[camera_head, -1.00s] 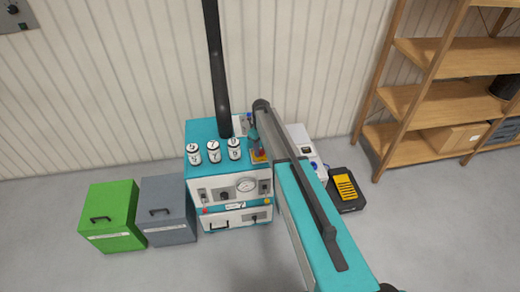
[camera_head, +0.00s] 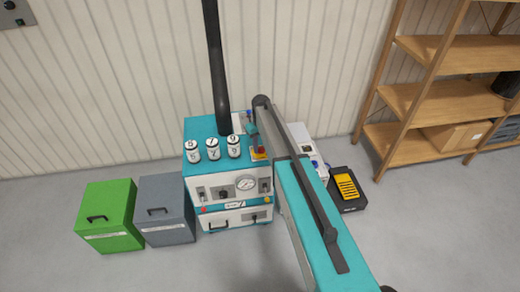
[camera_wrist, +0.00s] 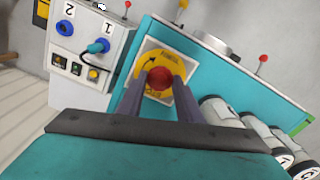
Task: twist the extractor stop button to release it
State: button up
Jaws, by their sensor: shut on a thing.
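The extractor stop button is a red round knob (camera_wrist: 160,78) on a yellow and white plate (camera_wrist: 150,57) on the teal top of the machine. My gripper (camera_wrist: 158,84) is shut on the red button, with one finger on each side of it in the wrist view. In the head view the red button (camera_head: 261,149) shows small at the machine's right edge, partly behind my arm. My gripper (camera_head: 256,141) is mostly hidden there. A curved arrow is printed on the yellow plate.
Several numbered white canisters (camera_head: 213,149) stand left of the button on the teal machine (camera_head: 200,130). A black pipe (camera_head: 217,70) rises behind them. A white box with blue sockets (camera_wrist: 85,45) and a yellow-and-black pedal (camera_head: 345,187) are to the right in the head view.

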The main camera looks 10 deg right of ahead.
jog(key=shift+m+b, duration=1.05)
jog(key=shift+m, duration=1.05)
jog(key=o, duration=1.1)
jog(key=shift+r, duration=0.1)
jog(key=shift+r+b, duration=1.5)
jog(key=shift+r, duration=5.3)
